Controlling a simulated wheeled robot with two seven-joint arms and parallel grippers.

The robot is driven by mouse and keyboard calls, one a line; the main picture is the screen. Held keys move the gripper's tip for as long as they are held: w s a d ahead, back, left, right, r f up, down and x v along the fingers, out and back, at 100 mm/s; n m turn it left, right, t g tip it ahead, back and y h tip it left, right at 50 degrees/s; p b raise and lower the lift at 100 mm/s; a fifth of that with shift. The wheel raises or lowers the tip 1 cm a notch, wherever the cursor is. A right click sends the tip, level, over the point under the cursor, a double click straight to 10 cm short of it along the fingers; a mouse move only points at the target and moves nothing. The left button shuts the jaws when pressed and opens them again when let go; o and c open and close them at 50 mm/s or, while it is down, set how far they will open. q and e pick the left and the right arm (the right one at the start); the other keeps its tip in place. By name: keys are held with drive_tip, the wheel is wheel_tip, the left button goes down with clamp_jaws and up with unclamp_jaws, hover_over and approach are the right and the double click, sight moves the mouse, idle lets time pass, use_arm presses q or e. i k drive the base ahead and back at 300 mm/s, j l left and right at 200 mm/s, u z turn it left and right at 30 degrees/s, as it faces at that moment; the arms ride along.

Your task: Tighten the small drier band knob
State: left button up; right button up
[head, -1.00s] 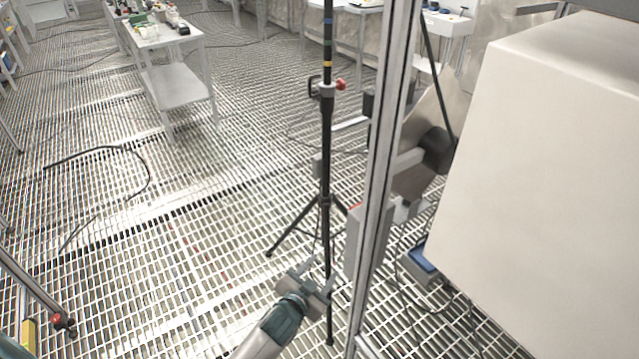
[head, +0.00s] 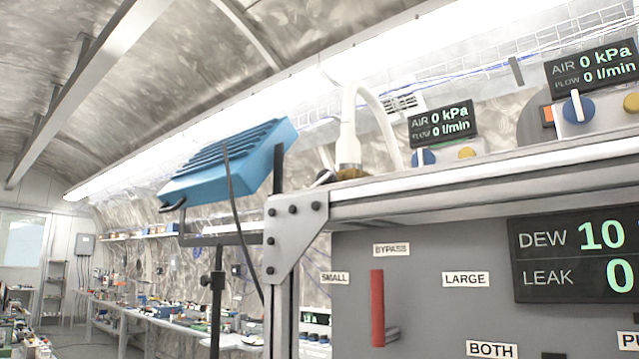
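No part that I can tell to be the small drier band knob shows in the head view. A grey panel (head: 440,320) at lower right carries a red selector handle (head: 377,308), standing upright. Labels around it read SMALL (head: 334,278), BYPASS, LARGE (head: 466,280) and BOTH (head: 491,349). The handle points up towards the BYPASS label (head: 391,249). A dark display (head: 575,255) reads DEW 10 and LEAK 0, cut off at the right edge. Neither of my grippers is in view.
A metal frame with a corner plate (head: 296,232) borders the panel. Above it are two AIR displays (head: 442,124) reading 0 kPa, with blue and yellow knobs below, and a white hose (head: 349,130). A blue lamp (head: 230,160) on a stand is left. Cluttered benches (head: 150,318) line the wall.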

sight(326, 177)
drive_tip(key=z, duration=0.5)
drive_tip(key=j+z, duration=0.15)
drive_tip(key=z, duration=0.3)
drive_tip(key=j+z, duration=0.1)
drive_tip(key=z, duration=0.9)
drive_tip(key=j+z, duration=0.15)
drive_tip(key=z, duration=0.3)
drive_tip(key=k+j+z, duration=0.2)
drive_tip(key=j+z, duration=0.15)
drive_tip(key=z, duration=0.15)
drive_tip(key=k+j+z, duration=0.25)
drive_tip(key=z, duration=0.25)
drive_tip(key=k+j+z, duration=0.3)
drive_tip(key=z, duration=0.2)
drive_tip(key=k+j+z, duration=0.15)
drive_tip(key=k, duration=0.6)
drive_tip(key=k+z, duration=0.15)
drive_tip(key=k, duration=0.6)
drive_tip(key=j, duration=0.05)
